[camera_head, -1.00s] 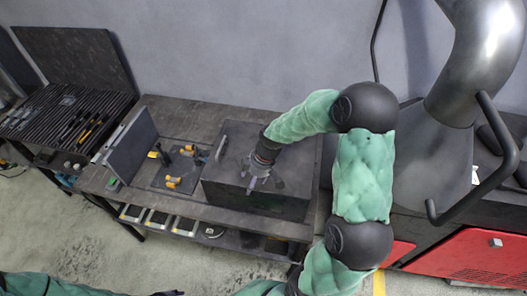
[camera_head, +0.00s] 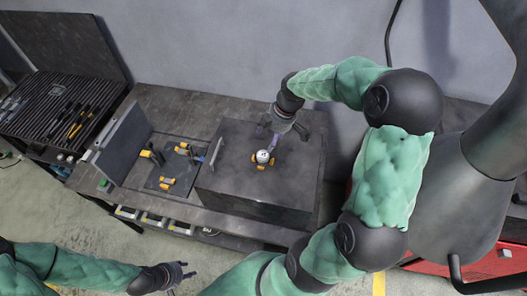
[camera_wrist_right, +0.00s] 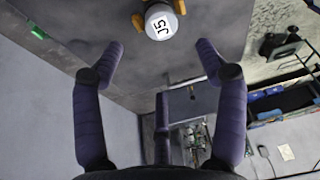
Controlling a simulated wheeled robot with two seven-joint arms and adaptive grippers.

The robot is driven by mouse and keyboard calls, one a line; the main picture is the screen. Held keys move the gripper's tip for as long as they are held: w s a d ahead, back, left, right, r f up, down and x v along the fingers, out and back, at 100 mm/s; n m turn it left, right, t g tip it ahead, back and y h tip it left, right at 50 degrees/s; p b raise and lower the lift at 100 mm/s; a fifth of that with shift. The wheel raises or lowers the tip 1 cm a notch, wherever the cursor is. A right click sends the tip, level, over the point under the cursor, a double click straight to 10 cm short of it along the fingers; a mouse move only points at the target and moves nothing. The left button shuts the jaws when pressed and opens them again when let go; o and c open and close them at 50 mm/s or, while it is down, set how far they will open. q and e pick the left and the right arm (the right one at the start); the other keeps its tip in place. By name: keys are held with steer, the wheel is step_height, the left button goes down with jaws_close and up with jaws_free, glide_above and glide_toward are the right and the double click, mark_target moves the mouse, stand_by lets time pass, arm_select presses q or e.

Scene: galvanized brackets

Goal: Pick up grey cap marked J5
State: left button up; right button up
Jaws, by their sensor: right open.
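The grey cap marked J5 (camera_head: 262,156) sits on a yellow holder (camera_head: 257,163) on top of the dark box. In the right wrist view, the cap (camera_wrist_right: 161,22) shows its white J5 label at the top of the picture, on the yellow holder (camera_wrist_right: 138,20). My right gripper (camera_head: 269,138) is just behind the cap in the head view. In the wrist view, the right gripper's fingers (camera_wrist_right: 158,58) are spread and empty, with the cap beyond the fingertips. My left gripper (camera_head: 187,271) is far from the cap at the lower left; its jaws are too small to judge.
The dark box (camera_head: 245,195) stands on the workbench (camera_head: 165,103). Left of it are an upright dark panel (camera_head: 123,147) and yellow-and-black parts on a dark plate (camera_head: 165,170). A slatted grill-like rack (camera_head: 35,115) with tools is at the far left.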

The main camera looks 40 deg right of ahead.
glide_above(264, 155)
steer(key=f, duration=0.3)
steer(key=d+f, duration=0.1)
steer(key=shift+s+f, duration=0.15)
steer(key=shift+f, duration=0.25)
steer(key=shift+s+p+x, duration=0.25)
steer(key=shift+p+x, duration=0.1)
steer(key=shift+x, duration=1)
steer(key=shift+s+p+x, duration=0.2)
steer(key=shift+p+x, duration=0.15)
steer(key=shift+x, duration=0.95)
steer(key=shift+w, duration=0.15)
steer(key=shift+c, duration=0.3)
steer(key=c, duration=1.2)
